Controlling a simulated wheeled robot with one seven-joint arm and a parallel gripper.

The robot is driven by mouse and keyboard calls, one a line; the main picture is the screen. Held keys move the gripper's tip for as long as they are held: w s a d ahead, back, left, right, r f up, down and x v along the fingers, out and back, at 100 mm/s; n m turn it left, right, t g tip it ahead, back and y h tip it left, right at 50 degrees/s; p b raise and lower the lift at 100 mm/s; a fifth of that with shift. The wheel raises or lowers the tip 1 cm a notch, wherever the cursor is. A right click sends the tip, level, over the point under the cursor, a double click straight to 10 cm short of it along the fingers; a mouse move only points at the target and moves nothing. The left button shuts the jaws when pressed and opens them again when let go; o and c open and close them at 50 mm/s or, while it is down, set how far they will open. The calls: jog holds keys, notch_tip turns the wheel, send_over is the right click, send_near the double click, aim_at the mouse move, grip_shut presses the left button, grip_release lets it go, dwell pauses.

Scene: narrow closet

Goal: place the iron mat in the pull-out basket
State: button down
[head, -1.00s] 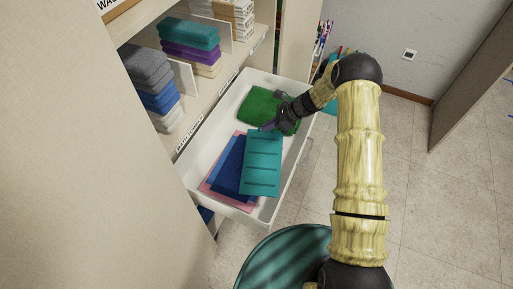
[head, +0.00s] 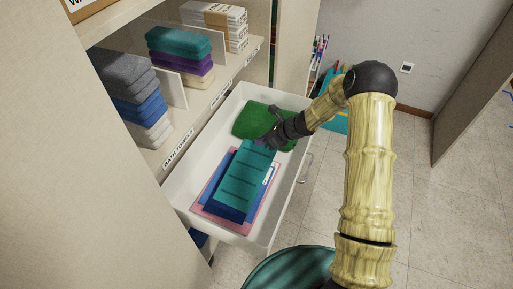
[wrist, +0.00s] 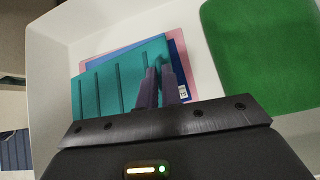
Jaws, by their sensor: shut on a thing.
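The teal striped mat (head: 245,178), which I take as the iron mat, is inside the white pull-out basket (head: 215,135). My gripper (head: 268,143) is shut on the mat's far edge. In the wrist view, the fingers (wrist: 160,72) pinch the edge of the teal mat (wrist: 100,88). The mat lies over a dark blue mat (head: 222,212) and a pink sheet (head: 258,203), covering most of them. I cannot tell whether it rests fully on them or is held slightly above.
A green folded item (head: 251,121) lies at the basket's far end, beside my gripper. Shelves with folded towels (head: 178,45) stand to the left. A teal round bin (head: 290,270) stands in front. Open tiled floor (head: 420,200) lies to the right.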

jog(key=shift+s+d+r+m+t, duration=0.4)
jog(key=shift+d+r+m, duration=0.05)
jog(key=shift+d+m, duration=0.15)
jog(key=s+d+r+m+t+h, duration=0.2)
jog(key=d+r+m+h, duration=0.1)
jog(key=d, duration=0.4)
jog(key=s+d+r+m+t+h, duration=0.2)
jog(key=d+r+m, duration=0.1)
jog(key=d+m, duration=0.3)
jog(key=shift+s+d+m+t+h, duration=0.3)
jog(key=shift+d+t+h, duration=0.1)
jog(key=shift+d, duration=0.8)
jog(key=shift+a, duration=0.1)
